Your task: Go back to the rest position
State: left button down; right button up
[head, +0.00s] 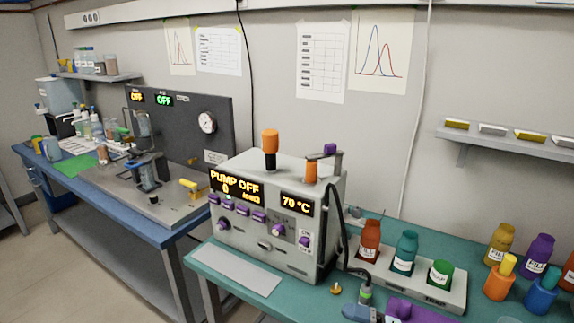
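Neither of my grippers shows in the head view, and no arm of mine can be made out. A grey instrument box (262,198) stands on the teal bench (212,262). Its display (236,186) reads "PUMP OFF" and 0, and a second display (297,204) reads 70 °C. An orange-capped post (270,143) and an orange and purple lever (311,172) stand on its top. A grey rack (455,290) beside it holds a red-brown bottle (370,238), a teal bottle (403,252) and a green container (440,272).
A blue bench (165,238) with a dark panel (185,122) stands at the left. Yellow, purple, orange and blue bottles crowd the right. A black hose (334,225) runs down from the box. A purple item (400,309) is cut by the bottom edge. Open floor (75,277) lies lower left.

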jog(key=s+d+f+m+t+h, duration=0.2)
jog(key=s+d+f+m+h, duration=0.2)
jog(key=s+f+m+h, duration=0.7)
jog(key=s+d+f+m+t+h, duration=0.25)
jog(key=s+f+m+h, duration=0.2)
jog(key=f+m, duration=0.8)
pick_arm(q)
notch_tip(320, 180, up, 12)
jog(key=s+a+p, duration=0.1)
jog(key=p, duration=1.3)
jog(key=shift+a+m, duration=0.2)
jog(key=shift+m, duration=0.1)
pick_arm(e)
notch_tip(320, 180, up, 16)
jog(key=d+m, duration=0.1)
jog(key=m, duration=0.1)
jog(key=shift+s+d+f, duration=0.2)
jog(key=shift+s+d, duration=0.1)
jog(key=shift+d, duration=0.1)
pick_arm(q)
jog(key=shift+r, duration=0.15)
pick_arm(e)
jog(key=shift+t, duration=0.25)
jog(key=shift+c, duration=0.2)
